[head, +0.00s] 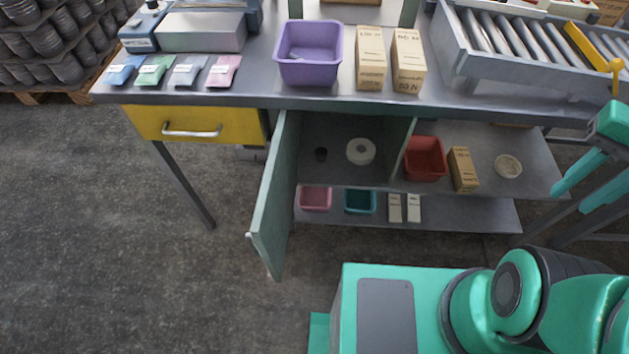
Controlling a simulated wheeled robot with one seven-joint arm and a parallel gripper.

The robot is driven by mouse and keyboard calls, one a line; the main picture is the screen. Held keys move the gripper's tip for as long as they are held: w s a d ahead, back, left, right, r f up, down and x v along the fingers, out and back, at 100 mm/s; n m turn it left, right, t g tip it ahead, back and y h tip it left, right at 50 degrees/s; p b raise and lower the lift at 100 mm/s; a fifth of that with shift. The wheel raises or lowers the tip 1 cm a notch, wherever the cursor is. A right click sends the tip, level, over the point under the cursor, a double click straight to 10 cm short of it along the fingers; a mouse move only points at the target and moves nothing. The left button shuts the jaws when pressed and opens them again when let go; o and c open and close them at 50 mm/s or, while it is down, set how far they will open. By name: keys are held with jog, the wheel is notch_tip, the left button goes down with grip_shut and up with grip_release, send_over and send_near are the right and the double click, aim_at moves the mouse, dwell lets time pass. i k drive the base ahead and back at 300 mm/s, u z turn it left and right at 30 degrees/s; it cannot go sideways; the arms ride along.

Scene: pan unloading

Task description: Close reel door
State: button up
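The reel door (277,190) is a grey-green panel under the workbench. It stands wide open, swung out toward me from the left side of the cabinet opening. A pale upright handle (252,250) shows at its free edge. My arm shows at the lower right, but I cannot make out my gripper in this view.
A closed yellow drawer (195,124) is left of the door. A red bin (425,158) and a carton (463,169) stand right of the opening. Pink (315,198) and teal (360,201) bins are on the lower shelf. Teal equipment (608,123) stands far right. Floor left of the door is clear.

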aim_at(269, 229)
jog(key=z, duration=1.5)
jog(key=k, duration=1.75)
jog(key=u, duration=1.5)
jog(key=i, duration=1)
